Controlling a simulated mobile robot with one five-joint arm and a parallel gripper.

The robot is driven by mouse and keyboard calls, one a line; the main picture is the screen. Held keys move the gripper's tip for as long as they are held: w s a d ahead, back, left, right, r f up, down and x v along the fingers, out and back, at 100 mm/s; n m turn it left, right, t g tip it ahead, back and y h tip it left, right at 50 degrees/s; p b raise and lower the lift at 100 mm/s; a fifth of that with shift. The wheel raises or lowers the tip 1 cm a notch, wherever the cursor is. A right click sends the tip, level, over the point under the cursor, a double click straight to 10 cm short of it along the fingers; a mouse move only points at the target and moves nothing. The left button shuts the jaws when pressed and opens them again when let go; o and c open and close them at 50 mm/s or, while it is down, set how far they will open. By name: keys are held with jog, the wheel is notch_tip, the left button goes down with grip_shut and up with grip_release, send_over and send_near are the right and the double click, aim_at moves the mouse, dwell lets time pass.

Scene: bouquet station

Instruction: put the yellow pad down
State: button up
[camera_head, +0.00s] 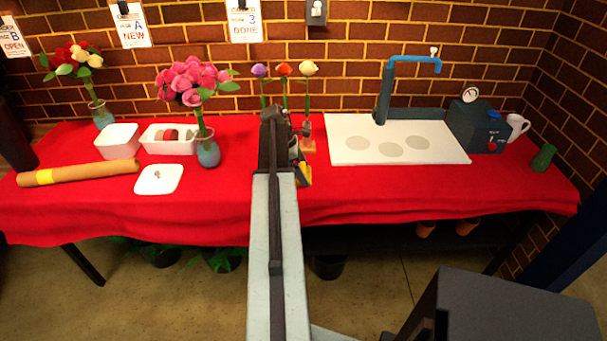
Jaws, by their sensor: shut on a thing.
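My gripper (297,160) is over the middle of the red-covered table, seen from behind along my arm. A small yellow piece (305,174) shows at the right side of the gripper, with dark parts around it. It appears to be the yellow pad, held in the shut jaws. Most of it is hidden by my arm and gripper. I cannot tell whether it touches the table.
Single flowers (284,70) stand just behind the gripper. A white board (350,150) with grey circles lies right. Left are a vase of pink flowers (208,153), a white lid-like dish (158,180), white containers (117,141) and a brown roll (95,173). Red cloth (225,205) is bare in front.

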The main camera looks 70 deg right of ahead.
jog(key=o, duration=0.9)
jog(key=shift+r+p, duration=0.3)
jog(key=shift+r, duration=0.1)
jog(key=p+v, duration=1)
jog(key=v, duration=0.1)
jog(key=shift+w+a+r, duration=0.1)
jog(key=shift+w+r, duration=0.05)
jog(key=shift+w, duration=0.05)
